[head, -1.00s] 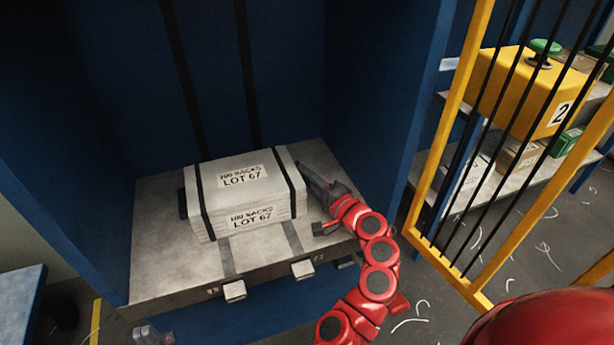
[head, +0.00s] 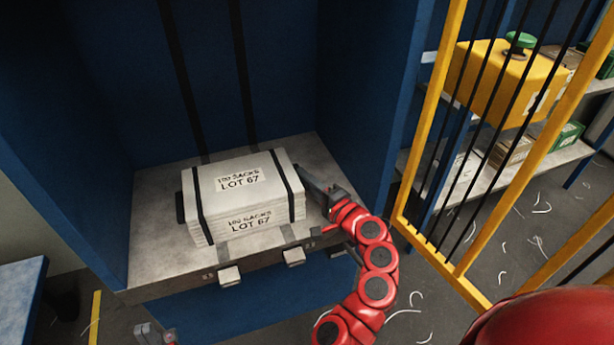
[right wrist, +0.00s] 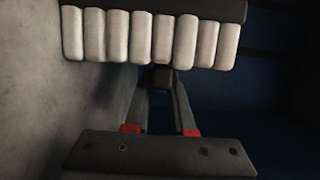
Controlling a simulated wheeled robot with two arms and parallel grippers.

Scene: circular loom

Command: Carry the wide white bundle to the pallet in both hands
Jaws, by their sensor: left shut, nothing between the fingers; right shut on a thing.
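The wide white bundle (head: 243,200) lies on a grey shelf in a blue bay, marked "100 sacks LOT 67", with two black straps. A dark grip tab (head: 181,207) sticks out of its left end. My right gripper (head: 318,190) is at its right end, shut on the dark tab (right wrist: 163,77) there, which the right wrist view shows between the fingertips below the ribbed white sack edges. My left gripper (head: 155,334) is at the lower left edge of the head view, shut and empty, apart from the bundle and below the shelf. No pallet can be made out.
The grey shelf (head: 150,265) has blue walls at the back and sides and two small pale blocks (head: 229,276) on its front edge. A yellow barred gate (head: 428,130) stands at the right, before shelving with a yellow box (head: 492,85). Pale scraps litter the floor.

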